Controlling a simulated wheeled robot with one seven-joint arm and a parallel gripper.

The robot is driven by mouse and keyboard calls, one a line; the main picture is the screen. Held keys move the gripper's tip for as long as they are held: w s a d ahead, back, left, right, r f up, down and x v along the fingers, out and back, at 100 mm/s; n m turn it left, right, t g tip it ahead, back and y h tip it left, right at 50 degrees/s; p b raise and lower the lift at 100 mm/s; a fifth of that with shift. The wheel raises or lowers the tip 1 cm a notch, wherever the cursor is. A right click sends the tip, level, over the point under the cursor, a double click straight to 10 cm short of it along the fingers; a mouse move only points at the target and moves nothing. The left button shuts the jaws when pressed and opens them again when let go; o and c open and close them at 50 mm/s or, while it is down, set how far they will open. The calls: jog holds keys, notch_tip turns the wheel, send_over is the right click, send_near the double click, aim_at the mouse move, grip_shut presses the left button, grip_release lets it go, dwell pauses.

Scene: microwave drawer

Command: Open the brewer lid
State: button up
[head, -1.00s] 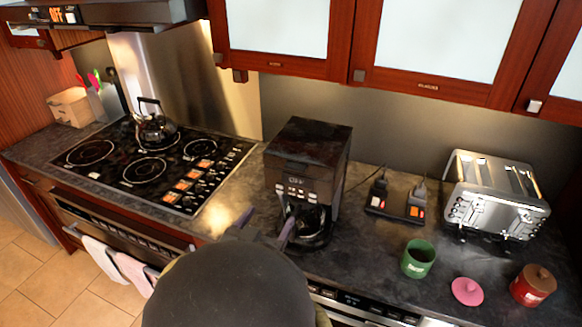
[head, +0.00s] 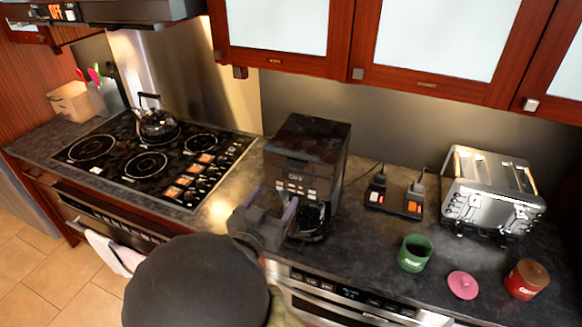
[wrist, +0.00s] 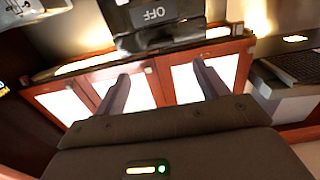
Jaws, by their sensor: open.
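The black brewer (head: 305,150) stands on the counter in the middle of the head view, with its control panel and glass pot on the front. Its flat top lid (head: 314,133) looks shut. My gripper (head: 271,203) is in front of the brewer, below its lid, with its two fingers apart and nothing between them. The right finger overlaps the brewer's lower front in the picture; I cannot tell whether it touches. In the wrist view my open fingers (wrist: 160,72) point toward the wall cabinets, and a dark panel reading OFF, apparently the brewer's, is at the top.
A stove (head: 155,160) with a kettle (head: 158,127) is left of the brewer. Chargers (head: 394,199), a toaster (head: 490,195), a green mug (head: 413,254), a pink lid (head: 462,285) and a red canister (head: 527,280) are to the right. Wall cabinets (head: 350,75) hang above.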

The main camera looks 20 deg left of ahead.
aim_at(293, 167)
jog(key=w+p, duration=0.1)
jog(key=w, duration=0.2)
jog(key=w+p, duration=0.1)
jog(key=w, duration=0.2)
jog(key=w+p, duration=0.1)
jog(key=w, duration=0.3)
jog(key=shift+w+d+r+p, duration=0.1)
jog(key=shift+d+p, duration=0.2)
jog(key=shift+d, duration=0.1)
jog(key=shift+w, duration=0.6)
jog(key=c, duration=1.4)
